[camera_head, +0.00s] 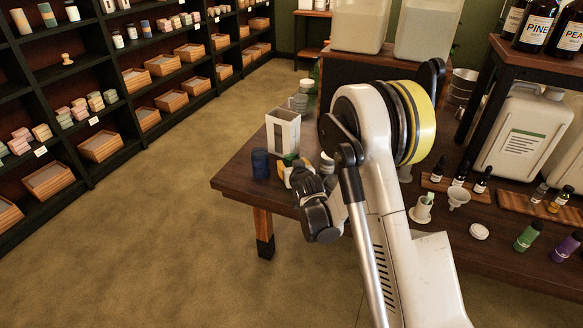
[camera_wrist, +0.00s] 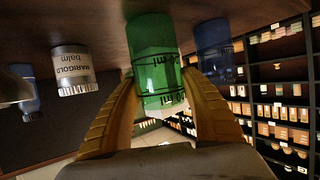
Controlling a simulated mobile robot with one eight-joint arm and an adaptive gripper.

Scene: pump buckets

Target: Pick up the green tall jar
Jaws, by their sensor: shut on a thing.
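The green tall jar (camera_wrist: 157,62) is a translucent green cylinder with dark print. In the wrist view, which looks upside down, its base meets the table top. The yellow fingers of my gripper (camera_wrist: 160,84) lie against both sides of it, shut on it. In the head view a bit of the green jar (camera_head: 290,158) shows just beyond my gripper (camera_head: 288,171); my wrist and arm hide much of this area.
A dark blue jar (camera_head: 260,162) stands close by at the table corner, and a white open holder (camera_head: 283,131) stands behind. A marigold balm jar (camera_wrist: 73,71) is beside the green jar. Floor is clear left of the table (camera_head: 238,182).

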